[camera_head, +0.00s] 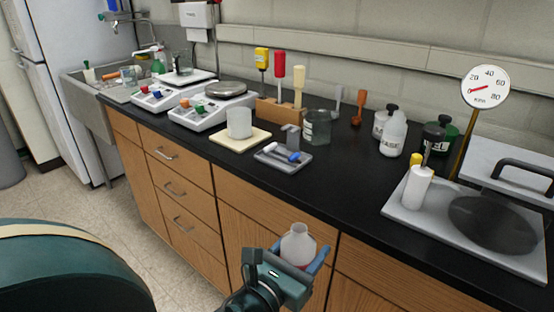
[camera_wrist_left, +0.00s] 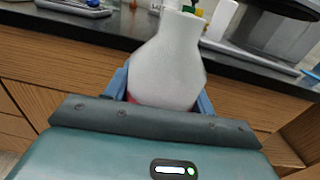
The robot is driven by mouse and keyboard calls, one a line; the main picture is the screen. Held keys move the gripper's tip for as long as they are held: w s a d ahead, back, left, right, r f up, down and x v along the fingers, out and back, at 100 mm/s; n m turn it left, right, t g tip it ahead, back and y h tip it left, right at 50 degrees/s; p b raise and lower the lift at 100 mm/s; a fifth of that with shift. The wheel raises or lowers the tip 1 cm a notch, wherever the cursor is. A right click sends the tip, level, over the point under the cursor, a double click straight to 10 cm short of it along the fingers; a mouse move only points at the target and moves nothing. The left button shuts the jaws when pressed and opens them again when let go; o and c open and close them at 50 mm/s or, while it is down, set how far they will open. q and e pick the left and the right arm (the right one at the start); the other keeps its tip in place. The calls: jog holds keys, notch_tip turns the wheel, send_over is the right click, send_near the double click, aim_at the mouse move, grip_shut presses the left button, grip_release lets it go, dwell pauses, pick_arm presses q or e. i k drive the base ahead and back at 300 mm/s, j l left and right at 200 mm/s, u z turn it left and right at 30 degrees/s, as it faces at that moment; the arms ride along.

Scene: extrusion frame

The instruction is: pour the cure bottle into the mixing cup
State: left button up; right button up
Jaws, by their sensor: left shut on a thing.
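A white, open-necked bottle (camera_head: 298,246) with a red band low on its body, likely the cure bottle, is held by my left gripper (camera_head: 297,266). The gripper's blue fingers are shut around its lower body, in front of the counter's front edge. The bottle looks roughly upright. In the left wrist view the bottle (camera_wrist_left: 168,65) fills the middle, between the fingers of the left gripper (camera_wrist_left: 162,97). A translucent white cup, apparently the mixing cup (camera_head: 239,122), stands upright on a cream pad on the counter, well apart from the bottle. My right gripper is not in view.
A grey tray (camera_head: 266,158) with small items and a glass beaker (camera_head: 317,128) stand near the cup. Scales (camera_head: 212,110), a tool rack (camera_head: 280,110), a bottle marked BASE (camera_head: 393,138) and a gauge plate (camera_head: 400,215) stand around. The black counter (camera_head: 345,185) is clear mid-front.

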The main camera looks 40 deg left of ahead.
aim_at(239, 119)
jog(key=u, duration=0.85)
jog(key=i+l+u, duration=0.35)
jog(key=l, duration=0.2)
jog(key=i+j, duration=0.1)
jog(key=j, duration=1.15)
jog(key=j+z, duration=0.3)
jog(key=i+j+z, duration=0.1)
jog(key=z, duration=0.8)
